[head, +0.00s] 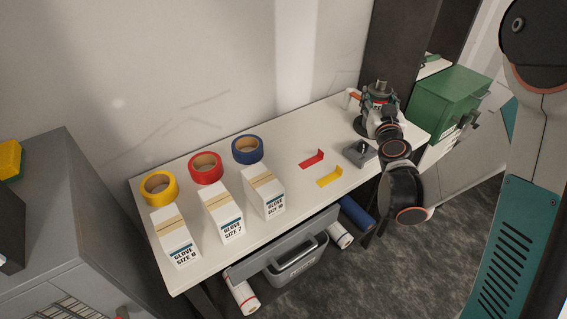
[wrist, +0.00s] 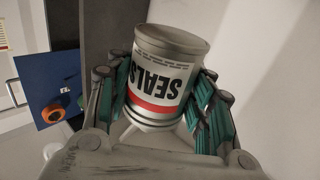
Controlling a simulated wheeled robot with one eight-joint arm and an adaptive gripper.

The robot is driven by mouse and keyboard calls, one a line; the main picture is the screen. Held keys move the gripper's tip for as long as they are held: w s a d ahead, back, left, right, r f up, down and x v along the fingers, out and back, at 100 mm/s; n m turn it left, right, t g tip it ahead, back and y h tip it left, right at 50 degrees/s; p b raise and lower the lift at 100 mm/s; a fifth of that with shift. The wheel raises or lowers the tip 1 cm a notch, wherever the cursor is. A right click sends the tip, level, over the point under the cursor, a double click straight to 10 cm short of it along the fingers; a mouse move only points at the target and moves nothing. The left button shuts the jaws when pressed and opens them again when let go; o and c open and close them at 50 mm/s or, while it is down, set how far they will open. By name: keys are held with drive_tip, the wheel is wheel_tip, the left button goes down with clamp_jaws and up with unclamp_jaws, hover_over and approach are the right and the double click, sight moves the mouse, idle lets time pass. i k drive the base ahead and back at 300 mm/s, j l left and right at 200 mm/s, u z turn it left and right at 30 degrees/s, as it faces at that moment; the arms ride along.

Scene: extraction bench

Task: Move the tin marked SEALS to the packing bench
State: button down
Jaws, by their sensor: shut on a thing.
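The tin marked SEALS (wrist: 160,82) fills the middle of the wrist view. It is a pale metal tin with a white label, a red band and black lettering that reads upside down in this view. My gripper (wrist: 164,95) is shut on it, with green-padded fingers against both sides. In the head view my gripper (head: 378,104) is at the right end of the white bench (head: 285,150). The tin is small and partly hidden there, and I cannot tell whether it touches the bench.
Yellow (head: 159,187), red (head: 206,168) and blue (head: 247,149) tape rolls stand behind several glove boxes (head: 222,213). Red (head: 312,159) and yellow (head: 330,176) strips and a dark grey device (head: 358,153) lie near my arm. A green box (head: 446,102) stands at the right.

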sight(308, 178)
drive_tip(key=k+j+z, duration=0.45)
drive_tip(key=k+j, duration=0.8)
drive_tip(key=i+j, duration=0.35)
drive_tip(key=j, duration=0.15)
